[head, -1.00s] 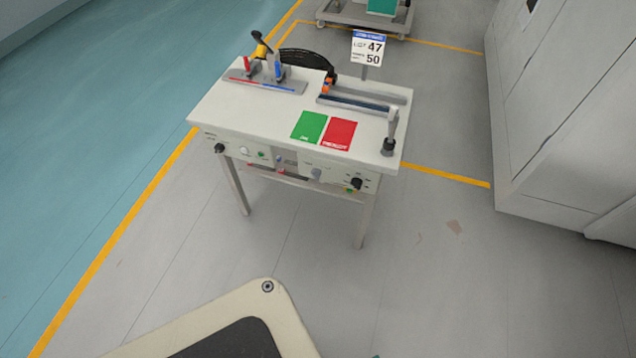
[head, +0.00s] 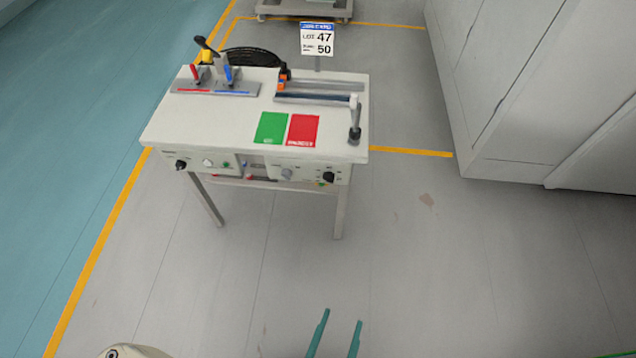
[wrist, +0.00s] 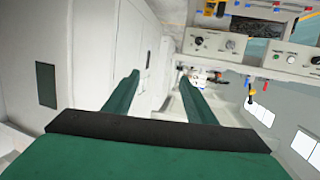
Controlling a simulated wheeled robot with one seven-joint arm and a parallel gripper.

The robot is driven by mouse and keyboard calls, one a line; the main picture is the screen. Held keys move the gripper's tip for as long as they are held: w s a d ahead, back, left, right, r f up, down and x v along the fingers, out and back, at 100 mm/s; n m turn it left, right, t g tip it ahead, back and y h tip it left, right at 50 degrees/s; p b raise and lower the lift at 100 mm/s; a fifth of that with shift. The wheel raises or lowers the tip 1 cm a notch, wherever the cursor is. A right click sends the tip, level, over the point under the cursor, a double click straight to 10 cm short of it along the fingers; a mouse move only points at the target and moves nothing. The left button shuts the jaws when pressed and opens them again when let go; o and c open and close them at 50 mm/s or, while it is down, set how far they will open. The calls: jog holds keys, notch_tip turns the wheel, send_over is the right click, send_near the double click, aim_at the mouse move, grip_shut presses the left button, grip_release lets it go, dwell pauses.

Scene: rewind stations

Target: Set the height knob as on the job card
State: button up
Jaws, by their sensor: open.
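The job card (head: 317,40) stands on a post behind the station table and shows LOT 47, with 50 on the line below; the small label by the 50 is too blurred to read. The station's front panel carries a black knob at the left (head: 181,165), a grey knob near the middle (head: 287,173) and a black knob at the right (head: 329,177). Their labels are too small to read, so I cannot tell which is the height knob. My gripper (head: 337,318) is open and empty, low over the floor in front of the station. Its fingers also show in the wrist view (wrist: 159,74).
The white table (head: 210,128) bears a green and a red pad (head: 303,130), levers at the back left (head: 228,75), a rail at the back right (head: 318,98) and a crank (head: 354,122). Grey cabinets (head: 530,80) stand at the right. The floor before the station is clear.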

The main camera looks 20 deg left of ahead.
jog(key=w+a+f+n+y, duration=0.1)
jog(key=w+a+f, duration=0.1)
jog(key=w+f, duration=0.5)
jog(key=n+t+y, duration=0.2)
jog(key=n+y, duration=0.1)
jog(key=y, duration=0.1)
send_near(328, 178)
jog(key=x, duration=0.8)
jog(key=shift+w+f, duration=0.25)
jog(key=shift+f, duration=0.25)
jog(key=shift+a, duration=0.1)
jog(key=c, duration=1.1)
jog(key=shift+o, duration=0.3)
jog(key=shift+s, duration=0.1)
